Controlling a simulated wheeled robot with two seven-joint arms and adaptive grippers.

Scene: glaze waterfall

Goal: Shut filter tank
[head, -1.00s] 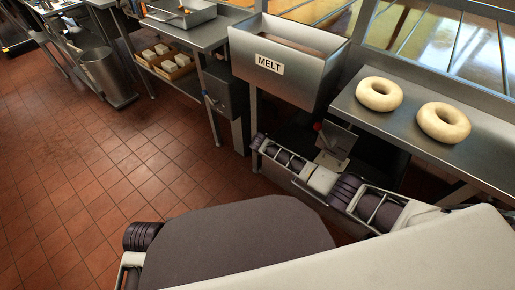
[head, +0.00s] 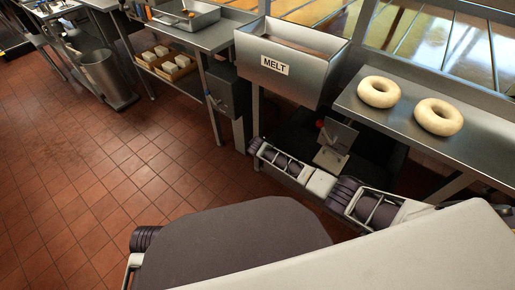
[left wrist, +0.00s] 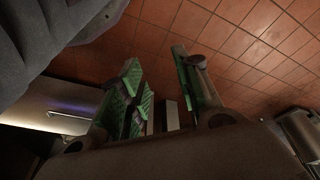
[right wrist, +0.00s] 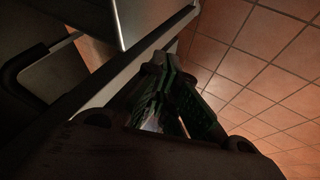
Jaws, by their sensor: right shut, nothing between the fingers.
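Under the MELT hopper and the counter is a dark recess where a tilted metal panel (head: 336,139) with a red knob (head: 321,124) stands; I take this to be the filter tank's area, and its inside is mostly hidden. My right arm lies across in front of it from the right. In the right wrist view my right gripper (right wrist: 178,88) is shut and empty, beside a long metal edge (right wrist: 165,38). A pale panel (right wrist: 65,72) lies left of it. My left gripper (left wrist: 163,92) is open and empty in the left wrist view, above the tiled floor; it is out of the head view.
The MELT hopper (head: 290,75) stands above my right arm. Two pale rings (head: 379,92) (head: 438,117) lie on the steel counter (head: 480,135). A table with a shelf of white blocks (head: 172,65) and a grey bin (head: 106,80) are farther left. The tiled floor (head: 80,170) is open.

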